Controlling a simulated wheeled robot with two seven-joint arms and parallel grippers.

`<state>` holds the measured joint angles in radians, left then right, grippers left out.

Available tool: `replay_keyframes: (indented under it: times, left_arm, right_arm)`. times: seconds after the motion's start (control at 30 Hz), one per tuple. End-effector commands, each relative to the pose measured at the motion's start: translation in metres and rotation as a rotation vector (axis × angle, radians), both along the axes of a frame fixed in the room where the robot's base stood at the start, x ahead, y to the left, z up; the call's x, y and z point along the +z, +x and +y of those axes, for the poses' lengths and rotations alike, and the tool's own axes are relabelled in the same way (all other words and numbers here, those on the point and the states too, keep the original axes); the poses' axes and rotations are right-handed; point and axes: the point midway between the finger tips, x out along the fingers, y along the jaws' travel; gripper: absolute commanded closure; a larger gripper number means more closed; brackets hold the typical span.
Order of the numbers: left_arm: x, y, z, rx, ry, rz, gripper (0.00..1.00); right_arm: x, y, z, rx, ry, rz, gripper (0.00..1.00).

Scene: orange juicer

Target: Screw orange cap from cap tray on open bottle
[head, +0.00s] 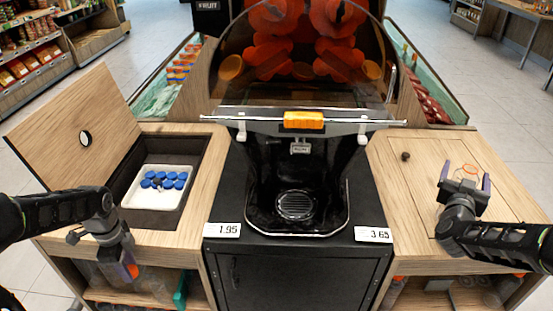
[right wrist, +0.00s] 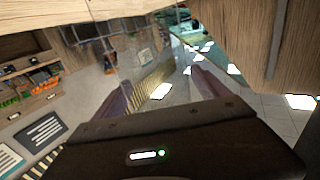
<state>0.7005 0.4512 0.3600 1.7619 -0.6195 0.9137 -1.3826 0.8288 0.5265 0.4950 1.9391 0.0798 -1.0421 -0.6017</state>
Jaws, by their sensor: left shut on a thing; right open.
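The white cap tray (head: 127,202) sits in the open bin of the left counter and holds several blue caps (head: 172,176); I see no orange cap in it. My left gripper (head: 122,262) is low at the left counter's front edge, outside the bin, tilted down. It is shut, with a small orange piece (head: 133,271) at its tip; I cannot tell if this is a cap. My right gripper (head: 465,182) is open above the right counter. I cannot make out an open bottle.
The juicer (head: 296,205) stands in the middle, with an orange handle (head: 304,120) on its clear cover. The bin's wooden lid (head: 75,125) stands open at the left. Shelves under both counters hold clear items. The right counter top (head: 420,160) is mostly clear.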

Motion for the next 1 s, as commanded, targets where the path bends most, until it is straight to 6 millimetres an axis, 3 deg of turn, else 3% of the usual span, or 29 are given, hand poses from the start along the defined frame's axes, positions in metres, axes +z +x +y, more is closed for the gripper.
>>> replay_keyframes:
  times: [0.6, 1.0]
  left_arm:
    - [0.0, 0.0, 0.0, 0.0, 0.0, 0.0, 1.0]
    - [0.0, 0.0, 0.0, 0.0, 0.0, 0.0, 1.0]
  right_arm:
    - [-0.0004, 0.0014, -0.0006, 0.001, 0.001, 0.001, 0.16]
    - [-0.0004, 0.0014, -0.0006, 0.001, 0.001, 0.001, 0.47]
